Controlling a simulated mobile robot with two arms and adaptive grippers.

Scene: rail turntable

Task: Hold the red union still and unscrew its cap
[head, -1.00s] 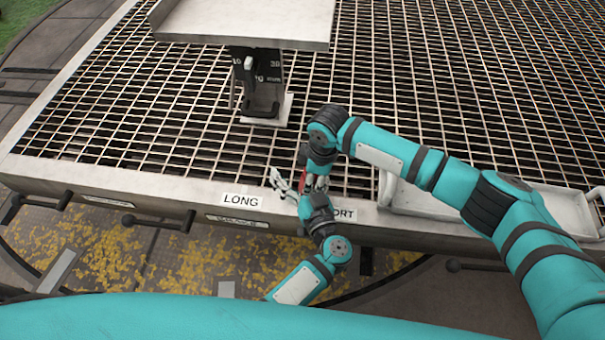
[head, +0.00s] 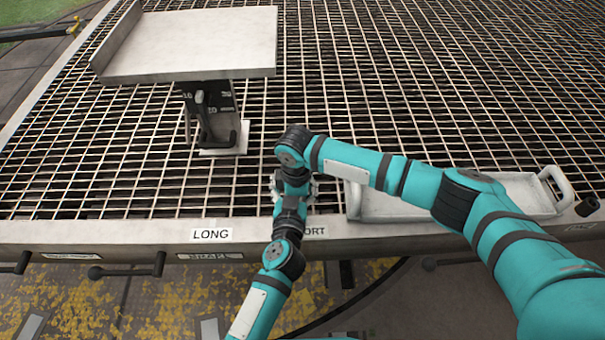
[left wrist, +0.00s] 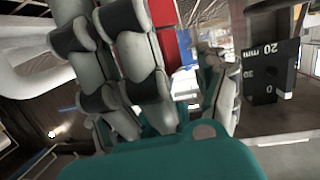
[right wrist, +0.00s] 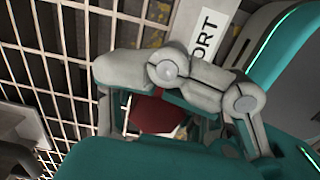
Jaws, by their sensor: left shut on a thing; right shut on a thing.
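My left gripper (head: 284,190) comes up from the front edge, and my right gripper (head: 298,184) reaches in from the right above it. They meet over the grating near the front rail. In the left wrist view, bright red union (left wrist: 166,48) surface shows between the grey fingers of the left gripper, which is shut on it. In the right wrist view, a dark red part (right wrist: 156,115) sits behind the right gripper's fingers, which are closed around it. The fingers and wrists hide the union in the head view. I cannot tell where body and cap meet.
A white tray (head: 530,184) with handles lies on the grating, right of the grippers and partly under my right arm. A raised plate (head: 190,45) on a dark post with a scale (head: 222,97) stands at upper left. Levers (head: 110,271) stick out along the front rail (head: 110,233).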

